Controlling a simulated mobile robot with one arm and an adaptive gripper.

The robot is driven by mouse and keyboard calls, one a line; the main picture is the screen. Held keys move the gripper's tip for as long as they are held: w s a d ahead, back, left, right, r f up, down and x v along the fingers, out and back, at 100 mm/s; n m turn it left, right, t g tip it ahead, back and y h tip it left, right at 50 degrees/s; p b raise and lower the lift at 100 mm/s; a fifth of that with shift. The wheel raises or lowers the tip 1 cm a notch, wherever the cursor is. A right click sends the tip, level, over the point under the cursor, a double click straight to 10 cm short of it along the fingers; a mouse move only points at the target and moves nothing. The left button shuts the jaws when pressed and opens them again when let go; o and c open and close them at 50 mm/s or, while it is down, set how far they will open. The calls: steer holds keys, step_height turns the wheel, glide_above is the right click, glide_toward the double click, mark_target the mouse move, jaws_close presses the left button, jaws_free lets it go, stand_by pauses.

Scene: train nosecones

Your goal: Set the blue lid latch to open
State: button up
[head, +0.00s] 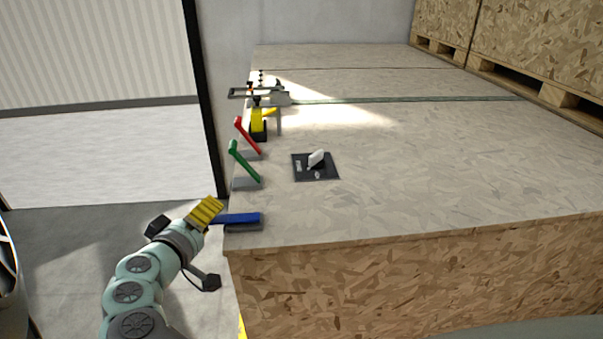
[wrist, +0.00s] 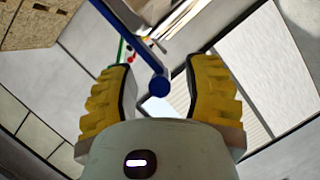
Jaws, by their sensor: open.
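The blue lid latch (head: 233,219) lies low and nearly flat at the near left corner of the wooden crate top, its free end pointing left over the edge. In the wrist view the blue latch (wrist: 140,58) runs down from the upper left, and its round end knob sits between my fingers. My gripper (wrist: 160,88) is open, with a yellow ribbed finger on each side of the knob and a visible gap to both. In the head view my gripper (head: 207,212) is at the latch's free end and partly hides it.
A green latch (head: 244,161) and a red latch (head: 246,134) stand tilted up farther along the crate's left edge. Beyond them are a yellow clamp (head: 258,122) and a metal rail. A black switch plate (head: 316,167) is on the crate top (head: 420,170). Open floor lies left.

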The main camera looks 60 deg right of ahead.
steer(key=shift+d, duration=0.25)
steer(key=shift+a, duration=0.1)
jaws_close()
stand_by(0.3)
steer(key=shift+w, duration=0.1)
